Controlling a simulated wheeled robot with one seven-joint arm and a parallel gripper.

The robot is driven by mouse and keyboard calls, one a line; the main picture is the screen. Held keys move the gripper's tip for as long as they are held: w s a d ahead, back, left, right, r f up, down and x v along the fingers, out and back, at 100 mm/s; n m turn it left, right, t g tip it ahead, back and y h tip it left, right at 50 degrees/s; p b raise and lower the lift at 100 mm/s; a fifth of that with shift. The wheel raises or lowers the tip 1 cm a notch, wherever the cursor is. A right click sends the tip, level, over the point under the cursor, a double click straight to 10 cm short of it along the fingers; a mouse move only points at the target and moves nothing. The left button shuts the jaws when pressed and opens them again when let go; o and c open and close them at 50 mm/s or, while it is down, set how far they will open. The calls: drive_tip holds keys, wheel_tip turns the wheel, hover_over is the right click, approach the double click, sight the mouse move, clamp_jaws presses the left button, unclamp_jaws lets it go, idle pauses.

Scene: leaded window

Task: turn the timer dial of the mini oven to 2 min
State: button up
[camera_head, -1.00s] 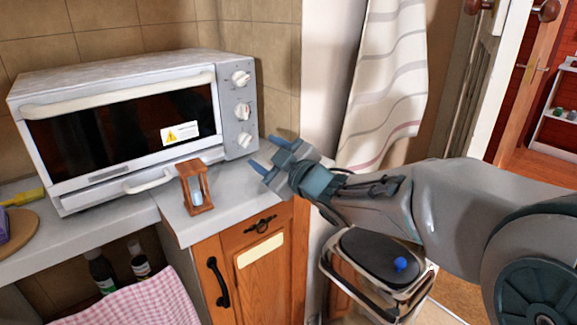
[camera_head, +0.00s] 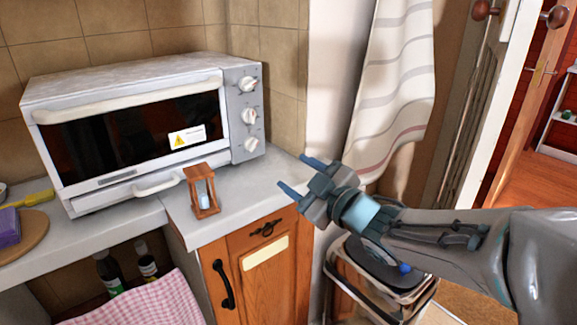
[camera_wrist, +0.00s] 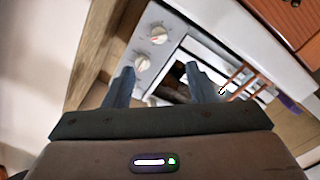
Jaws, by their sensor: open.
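The white mini oven (camera_head: 130,85) stands on the counter at the left in the head view. Its right-hand panel carries a top dial (camera_head: 249,84), a middle dial (camera_head: 249,116) and a bottom dial (camera_head: 251,144). Their markings are too small to read, so I cannot tell which is the timer. My gripper (camera_head: 296,174) is open and empty, right of and below the panel, apart from it. In the wrist view, two white dials (camera_wrist: 159,34) (camera_wrist: 142,64) show beyond the open fingers (camera_wrist: 161,82); the third dial is not clearly visible there.
A wooden hourglass (camera_head: 202,191) stands on the counter (camera_head: 245,190) in front of the oven, left of my gripper. A striped curtain (camera_head: 392,95) hangs behind my gripper. A bin with a dark lid (camera_head: 372,262) stands below my arm.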

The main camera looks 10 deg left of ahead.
sight(255, 146)
drive_tip(key=shift+n, duration=0.8)
drive_tip(key=p+x, duration=0.6)
drive_tip(key=p, duration=0.1)
drive_tip(key=p+x, duration=0.7)
drive_tip(key=shift+a+r+p, duration=0.2)
drive_tip(key=shift+r+p, duration=0.05)
drive_tip(key=shift+p, duration=0.05)
drive_tip(key=c, duration=1)
drive_tip(key=shift+o, duration=0.2)
drive_tip(key=shift+f+b, duration=0.1)
drive_tip(key=shift+b, duration=0.3)
